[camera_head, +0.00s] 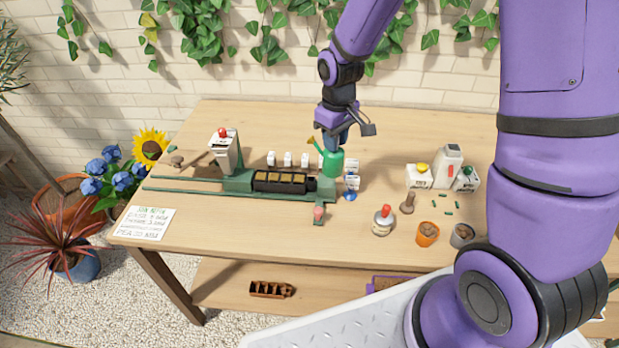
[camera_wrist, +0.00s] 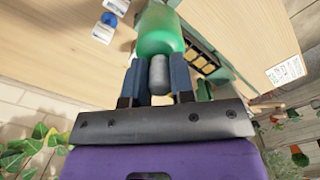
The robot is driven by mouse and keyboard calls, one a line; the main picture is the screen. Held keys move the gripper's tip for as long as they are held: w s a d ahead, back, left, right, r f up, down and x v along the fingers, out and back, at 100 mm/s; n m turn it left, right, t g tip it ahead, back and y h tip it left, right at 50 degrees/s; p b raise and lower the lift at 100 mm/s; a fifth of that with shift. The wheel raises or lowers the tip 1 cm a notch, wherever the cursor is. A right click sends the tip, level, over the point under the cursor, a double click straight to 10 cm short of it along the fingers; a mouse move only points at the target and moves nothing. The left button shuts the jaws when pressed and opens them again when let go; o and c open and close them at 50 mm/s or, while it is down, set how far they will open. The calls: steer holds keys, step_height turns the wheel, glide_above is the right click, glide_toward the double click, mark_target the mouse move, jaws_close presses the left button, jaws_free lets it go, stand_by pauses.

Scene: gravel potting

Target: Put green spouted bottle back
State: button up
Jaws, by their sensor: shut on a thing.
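The green spouted bottle (camera_head: 333,163) has a green body and an ochre spout pointing up and to the left. My gripper (camera_head: 336,138) comes down on it from above, at the right end of the green rail fixture. In the wrist view my gripper's two dark blue fingers (camera_wrist: 159,82) are shut on the grey neck of the bottle (camera_wrist: 160,30). The bottle looks upright in the head view. I cannot tell whether its base touches the table or hangs just above it.
Beside the bottle are the green fixture with a black tray (camera_head: 285,182), small white cards (camera_head: 288,159) and a blue item (camera_head: 350,195). White containers (camera_head: 448,165), a red-topped jar (camera_head: 383,221) and small pots (camera_head: 427,233) stand on the right. The table's (camera_head: 235,245) front left is mostly clear.

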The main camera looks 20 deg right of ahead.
steer(key=w+d+f+m, duration=0.1)
steer(key=d+f+m, duration=0.15)
steer(key=d, duration=0.55)
steer(key=d+f+m, duration=0.2)
steer(key=d+m, duration=0.2)
steer(key=d, duration=0.4)
step_height(320, 180, down, 10)
steer(key=shift+w+d+r, duration=0.15)
steer(key=shift+d, duration=0.1)
steer(key=shift+m, duration=0.25)
steer(key=o, duration=0.8)
